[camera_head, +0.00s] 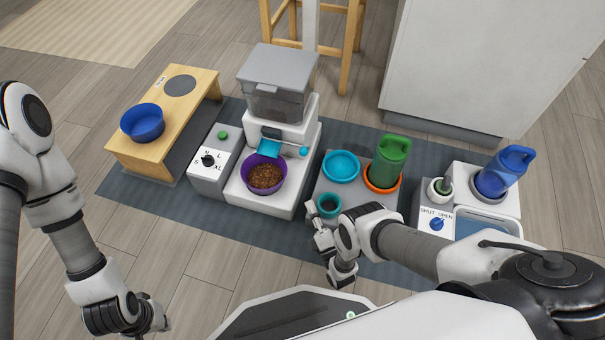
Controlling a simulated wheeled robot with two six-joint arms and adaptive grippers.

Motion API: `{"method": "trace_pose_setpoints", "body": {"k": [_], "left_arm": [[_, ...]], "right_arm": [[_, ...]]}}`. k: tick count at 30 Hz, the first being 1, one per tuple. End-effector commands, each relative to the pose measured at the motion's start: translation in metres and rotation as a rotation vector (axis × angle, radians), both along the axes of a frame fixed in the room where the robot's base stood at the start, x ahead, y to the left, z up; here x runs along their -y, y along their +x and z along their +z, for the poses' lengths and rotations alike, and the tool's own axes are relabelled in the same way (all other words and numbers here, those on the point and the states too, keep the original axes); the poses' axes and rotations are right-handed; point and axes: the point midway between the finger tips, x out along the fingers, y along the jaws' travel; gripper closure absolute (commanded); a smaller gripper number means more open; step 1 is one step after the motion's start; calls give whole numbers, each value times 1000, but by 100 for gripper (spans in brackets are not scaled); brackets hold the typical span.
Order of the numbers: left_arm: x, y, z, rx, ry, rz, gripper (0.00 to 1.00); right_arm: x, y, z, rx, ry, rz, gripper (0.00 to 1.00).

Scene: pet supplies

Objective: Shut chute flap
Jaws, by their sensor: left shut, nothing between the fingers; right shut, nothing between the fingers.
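The grey-and-white food dispenser (285,112) stands on the mat, with a grey hopper on top. Its teal chute flap (269,148) shows at the front, sloping out above the purple bowl (247,179), which holds brown kibble. A teal knob (304,152) sits just right of the flap. Whether the chute is fully open behind the flap I cannot tell. My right gripper (319,236) is shut and empty, low and right of the dispenser, beside a small teal cup (328,205). My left gripper (157,324) is shut and empty, low at the front left, well away from the flap.
A dial box (205,172) with a green button stands left of the dispenser. A wooden stand (160,151) holds a blue bowl (142,123). Right are a teal dish (341,166), a green bottle (388,160) and a blue bottle (503,172). The floor in front is clear.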

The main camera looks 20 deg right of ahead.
Motion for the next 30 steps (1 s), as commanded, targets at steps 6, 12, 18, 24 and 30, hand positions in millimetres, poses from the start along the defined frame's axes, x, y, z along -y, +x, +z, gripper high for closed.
{"method": "trace_pose_setpoints", "body": {"k": [6,12,18,24,30], "left_arm": [[0,0,2,0,0,0,100],[0,0,-7,0,0,0,100],[0,0,-35,0,0,0,100],[0,0,-72,0,0,1,100],[0,1,-81,2,0,3,100]], "right_arm": [[0,0,2,-1,0,0,100],[-1,12,3,1,0,0,100],[-7,49,10,3,1,2,100],[-11,90,24,4,0,1,100],[6,115,42,1,-1,-1,100]]}}
